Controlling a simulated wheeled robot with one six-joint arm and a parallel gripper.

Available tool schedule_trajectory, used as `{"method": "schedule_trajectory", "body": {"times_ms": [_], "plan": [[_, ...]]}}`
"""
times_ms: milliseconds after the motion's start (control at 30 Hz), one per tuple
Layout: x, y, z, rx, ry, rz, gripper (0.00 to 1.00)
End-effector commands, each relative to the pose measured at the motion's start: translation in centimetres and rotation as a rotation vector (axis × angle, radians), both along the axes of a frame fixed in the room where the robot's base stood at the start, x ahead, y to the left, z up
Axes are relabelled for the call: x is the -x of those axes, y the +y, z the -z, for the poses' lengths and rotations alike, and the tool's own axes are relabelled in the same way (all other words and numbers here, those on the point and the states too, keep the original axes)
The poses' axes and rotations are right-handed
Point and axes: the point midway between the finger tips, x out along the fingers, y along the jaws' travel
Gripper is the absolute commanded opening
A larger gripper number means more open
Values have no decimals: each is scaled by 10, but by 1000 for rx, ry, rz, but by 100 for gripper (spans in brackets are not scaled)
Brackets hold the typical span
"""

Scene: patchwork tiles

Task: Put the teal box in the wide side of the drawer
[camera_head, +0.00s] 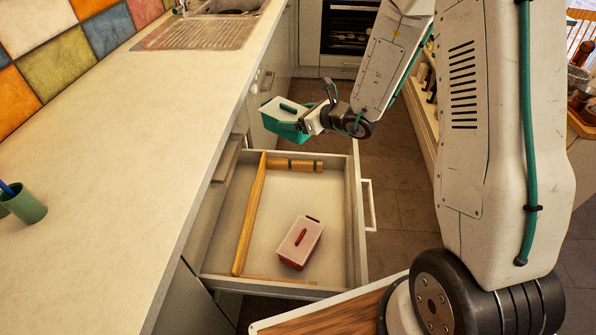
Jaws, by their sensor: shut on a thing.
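My gripper (318,121) is shut on a teal box (288,125) with a pale lid and a teal handle on top. It holds the box in the air, above and beyond the far end of the open drawer (357,215). A wooden divider (250,213) runs along the drawer, leaving a narrow side at the left and a wide side at the right. A red box (300,242) with a pale lid and a red handle sits in the wide side, toward the near end. Small wooden blocks (294,164) lie along the drawer's far wall.
The counter (140,150) runs along the left, with a green cup (24,205) on it and a sink (196,32) at the back. An oven (349,28) stands at the back.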

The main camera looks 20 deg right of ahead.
Motion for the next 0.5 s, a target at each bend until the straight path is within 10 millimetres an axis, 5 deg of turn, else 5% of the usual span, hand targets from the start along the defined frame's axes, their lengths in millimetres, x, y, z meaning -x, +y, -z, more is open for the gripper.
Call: {"method": "schedule_trajectory", "body": {"times_ms": [300, 500], "plan": [[54, 59, 32, 0, 1, -708, 56], [98, 58, 60, 0, 0, -1223, 56]]}}
